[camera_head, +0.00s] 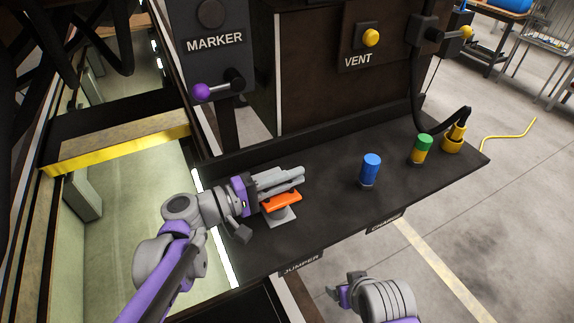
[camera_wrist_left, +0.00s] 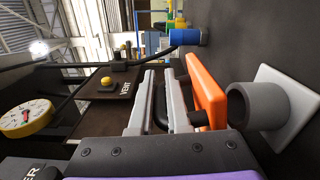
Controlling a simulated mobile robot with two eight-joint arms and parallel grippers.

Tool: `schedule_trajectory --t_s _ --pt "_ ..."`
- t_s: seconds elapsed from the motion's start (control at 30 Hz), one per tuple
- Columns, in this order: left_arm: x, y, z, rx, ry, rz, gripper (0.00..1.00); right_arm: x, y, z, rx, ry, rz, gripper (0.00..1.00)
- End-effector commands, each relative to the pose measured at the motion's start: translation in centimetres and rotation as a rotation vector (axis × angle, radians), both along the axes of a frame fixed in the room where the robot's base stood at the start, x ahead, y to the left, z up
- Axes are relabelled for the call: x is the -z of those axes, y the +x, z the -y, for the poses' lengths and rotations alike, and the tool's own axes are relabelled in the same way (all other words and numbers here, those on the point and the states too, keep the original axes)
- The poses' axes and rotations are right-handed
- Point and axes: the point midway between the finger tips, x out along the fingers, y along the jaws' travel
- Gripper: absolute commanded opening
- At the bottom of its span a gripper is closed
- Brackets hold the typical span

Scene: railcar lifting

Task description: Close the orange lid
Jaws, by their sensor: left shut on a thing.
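The orange lid (camera_head: 282,200) lies roughly flat at the grey socket (camera_head: 282,216) on the dark shelf, by the JUMPER label. In the left wrist view the lid (camera_wrist_left: 208,88) shows beside the mouth of the grey socket (camera_wrist_left: 260,105), on its pale square plate. I cannot tell whether the lid touches the rim. My left gripper (camera_head: 284,177) is just above the lid; in the wrist view its fingers (camera_wrist_left: 160,105) are shut on a dark handle-like part at the lid. My right gripper (camera_head: 352,288) is in front of the shelf, apart from it; its jaw opening is unclear.
A blue cap (camera_head: 370,170), a green-and-yellow cap (camera_head: 421,149) and a yellow plug (camera_head: 455,137) with a black cable stand along the shelf (camera_head: 330,200) to the right.

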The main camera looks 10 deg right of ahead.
Motion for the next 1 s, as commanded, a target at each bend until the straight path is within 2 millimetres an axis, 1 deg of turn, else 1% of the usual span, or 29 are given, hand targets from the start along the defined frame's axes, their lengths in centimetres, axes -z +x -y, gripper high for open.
schedule_trajectory --t_s 0.23,0.5,1.0 --pt "1.5 -0.9 0.3 0.000 0.051 0.158 0.00 0.5 -0.2 0.0 0.000 0.000 -0.003 0.75" --pt "2.3 -1.3 0.4 -0.001 0.049 0.151 0.00 0.8 -0.3 0.0 0.000 0.000 -0.005 0.75" --pt "2.6 -1.4 0.4 -0.001 0.051 0.150 0.00 0.9 -0.3 0.0 0.000 0.000 -0.005 0.75"
